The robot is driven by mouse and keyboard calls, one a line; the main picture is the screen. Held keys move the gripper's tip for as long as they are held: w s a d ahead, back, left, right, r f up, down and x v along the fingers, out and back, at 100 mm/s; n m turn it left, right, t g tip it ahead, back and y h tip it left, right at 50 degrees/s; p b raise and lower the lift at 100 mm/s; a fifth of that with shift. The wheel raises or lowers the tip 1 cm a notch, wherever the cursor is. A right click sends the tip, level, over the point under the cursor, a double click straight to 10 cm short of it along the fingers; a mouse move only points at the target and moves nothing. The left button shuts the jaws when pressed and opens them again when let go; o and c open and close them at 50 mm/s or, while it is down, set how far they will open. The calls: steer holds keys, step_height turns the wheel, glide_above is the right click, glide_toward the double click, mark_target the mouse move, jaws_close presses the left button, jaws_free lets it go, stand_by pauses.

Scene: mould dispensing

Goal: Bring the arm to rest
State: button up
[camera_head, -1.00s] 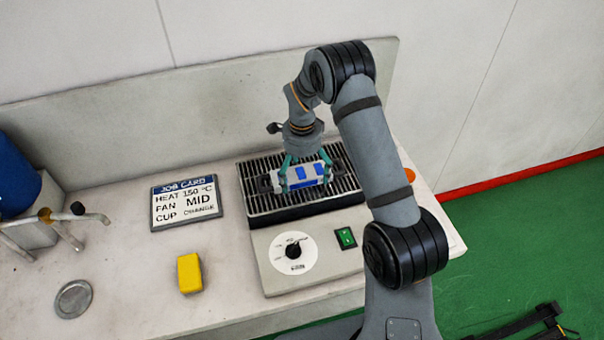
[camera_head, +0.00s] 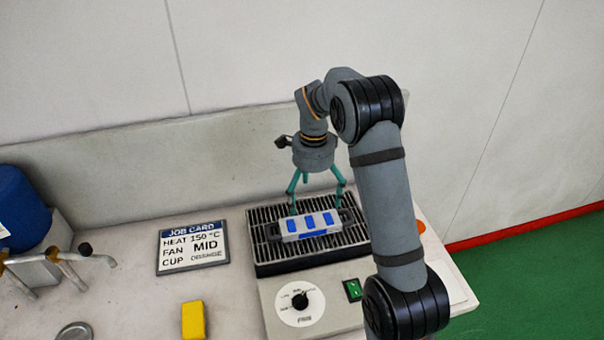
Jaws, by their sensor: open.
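My gripper (camera_head: 316,204) has teal fingers spread open and holds nothing. It hangs pointing down, above and slightly behind a grey mould (camera_head: 293,236) with several blue-filled cavities. The mould lies on the black slatted grille (camera_head: 268,262) of the benchtop unit. The gap between the fingertips and the mould is hard to judge, but the mould's top face shows clear of them. My arm reaches in from the right of the view and bends down over the grille.
The unit's front has a dial (camera_head: 299,300) and a green switch (camera_head: 353,289). A job card (camera_head: 193,248), a yellow block (camera_head: 193,320), a round metal lid (camera_head: 75,331) and a blue drum (camera_head: 22,205) are to the left. An orange button (camera_head: 420,227) sits right. A low panel (camera_head: 180,185) backs the bench.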

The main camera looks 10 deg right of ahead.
mark_target(311, 226)
stand_by(0.4)
step_height(311, 226, down, 12)
steer(key=shift+s+f, duration=0.1)
step_height(311, 226, up, 7)
steer(key=p, duration=0.5)
steer(key=shift+f+p, duration=0.2)
steer(key=shift+p, duration=0.15)
